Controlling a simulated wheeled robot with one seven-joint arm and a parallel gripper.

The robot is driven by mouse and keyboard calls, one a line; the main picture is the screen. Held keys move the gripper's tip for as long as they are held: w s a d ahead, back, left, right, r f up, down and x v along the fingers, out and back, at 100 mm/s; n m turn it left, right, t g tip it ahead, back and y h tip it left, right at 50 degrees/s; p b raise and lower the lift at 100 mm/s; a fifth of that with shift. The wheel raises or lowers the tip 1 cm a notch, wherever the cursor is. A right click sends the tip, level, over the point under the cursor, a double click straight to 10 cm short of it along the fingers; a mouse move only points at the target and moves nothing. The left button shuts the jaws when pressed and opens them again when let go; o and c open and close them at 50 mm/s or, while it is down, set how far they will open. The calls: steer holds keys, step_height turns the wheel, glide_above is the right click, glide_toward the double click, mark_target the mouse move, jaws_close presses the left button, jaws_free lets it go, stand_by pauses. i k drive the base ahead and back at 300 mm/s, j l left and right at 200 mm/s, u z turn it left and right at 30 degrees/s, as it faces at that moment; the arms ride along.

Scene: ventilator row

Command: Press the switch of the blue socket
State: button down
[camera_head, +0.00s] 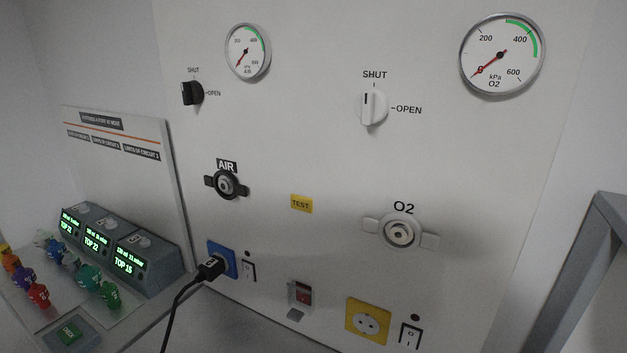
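The blue socket (232,249) is low on the white wall panel, left of centre. A black plug (211,269) sits in it, and its black cable hangs down to the lower left. The socket's switch (248,271) is a small white rocker in a dark frame just right of the blue plate. A dark round dot (250,254) is above the switch. Which way the rocker is tipped is too small to tell. My gripper is not in view.
A yellow socket (368,321) with its own switch (409,337) is lower right. A small red-windowed fitting (301,295) lies between the sockets. Gauges, knobs and gas outlets are above. A grey console (122,255) and coloured pieces stand left. A grey frame (585,270) is at right.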

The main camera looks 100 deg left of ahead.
mark_target(248, 274)
steer(key=u, duration=2.2)
